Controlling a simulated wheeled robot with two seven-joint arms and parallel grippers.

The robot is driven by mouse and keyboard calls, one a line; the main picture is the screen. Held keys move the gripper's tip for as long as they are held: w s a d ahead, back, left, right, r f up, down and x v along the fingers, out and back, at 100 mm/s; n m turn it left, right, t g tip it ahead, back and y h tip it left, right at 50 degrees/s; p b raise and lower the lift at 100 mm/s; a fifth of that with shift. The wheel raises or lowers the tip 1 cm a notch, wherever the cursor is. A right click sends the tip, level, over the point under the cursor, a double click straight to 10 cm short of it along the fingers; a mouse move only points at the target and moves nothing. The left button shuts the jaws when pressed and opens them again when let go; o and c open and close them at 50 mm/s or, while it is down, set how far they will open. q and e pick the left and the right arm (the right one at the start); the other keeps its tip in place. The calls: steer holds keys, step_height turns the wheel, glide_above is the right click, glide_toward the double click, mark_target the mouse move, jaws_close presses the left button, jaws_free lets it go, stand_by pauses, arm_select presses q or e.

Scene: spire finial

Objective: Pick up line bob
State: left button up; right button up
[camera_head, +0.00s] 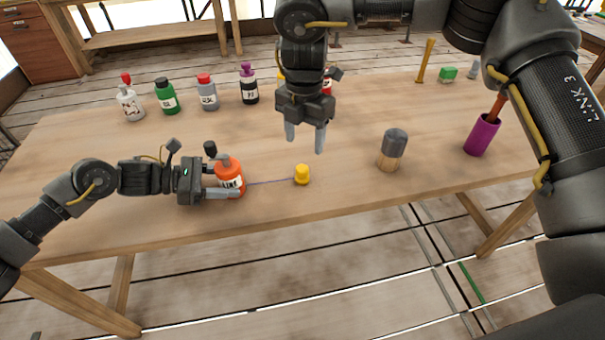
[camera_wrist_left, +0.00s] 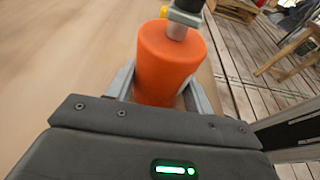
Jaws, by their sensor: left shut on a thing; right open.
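My left gripper (camera_head: 222,187) is shut on the orange bottle from the left side. In the left wrist view the orange body (camera_wrist_left: 168,62) sits between the two fingers (camera_wrist_left: 160,92). My right gripper (camera_head: 305,138) is open and empty, pointing down above the table, behind the yellow piece.
Several bottles stand at the back left, including a green one (camera_head: 166,96) and a grey one with a red cap (camera_head: 207,92). A grey-topped wooden cylinder (camera_head: 392,150) and a purple cup (camera_head: 481,134) stand on the right. The table's front edge is close to the orange bottle.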

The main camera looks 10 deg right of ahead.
mark_target(303, 167)
steer(key=shift+a+f, duration=0.15)
steer(key=shift+f, duration=4.95)
steer(key=c, duration=1.1)
steer(key=shift+o, duration=0.2)
step_height(303, 167, up, 10)
steer(key=shift+r, duration=0.1)
steer(key=shift+f, duration=0.25)
steer(key=shift+f, duration=4.3)
